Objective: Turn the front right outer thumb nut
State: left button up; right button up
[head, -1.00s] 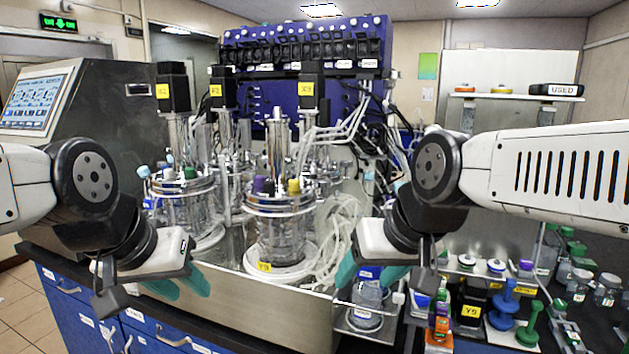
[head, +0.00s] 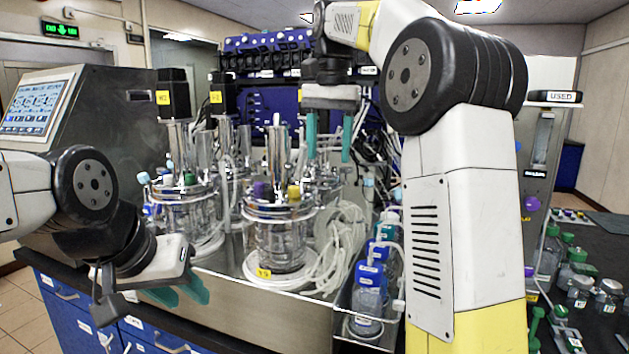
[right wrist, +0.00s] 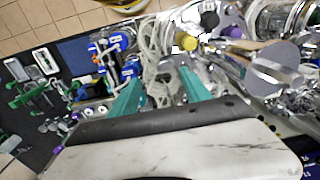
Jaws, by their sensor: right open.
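The front right vessel (head: 275,238) is a glass jar with a steel head plate carrying a purple cap (head: 261,190) and a yellow cap (head: 294,192). Its thumb nuts are too small to tell apart. My right gripper (head: 329,150) is open and empty, its teal fingers pointing down above and right of the head plate. In the right wrist view, the fingers (right wrist: 160,82) are apart, with the yellow cap (right wrist: 187,42) beyond them and the metal column (right wrist: 268,68) to the right. My left gripper (head: 180,291) is open and empty, low before the bench front.
White tubing (head: 335,245) lies coiled right of the vessel. A rack of bottles (head: 368,290) stands at the tray's right end. A second vessel (head: 186,215) stands to the left. Black motors and a blue pump tower (head: 262,105) rise behind.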

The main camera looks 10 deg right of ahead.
aim_at(322, 187)
jog(key=shift+w+a+r, duration=0.2)
jog(key=shift+w+a, duration=0.3)
jog(key=shift+a, duration=0.05)
jog(key=shift+f+m, duration=0.15)
jog(key=shift+m, duration=0.15)
notch_tip(322, 187, down, 7)
jog(key=shift+f, duration=0.2)
jog(key=shift+c, duration=0.3)
grip_shut()
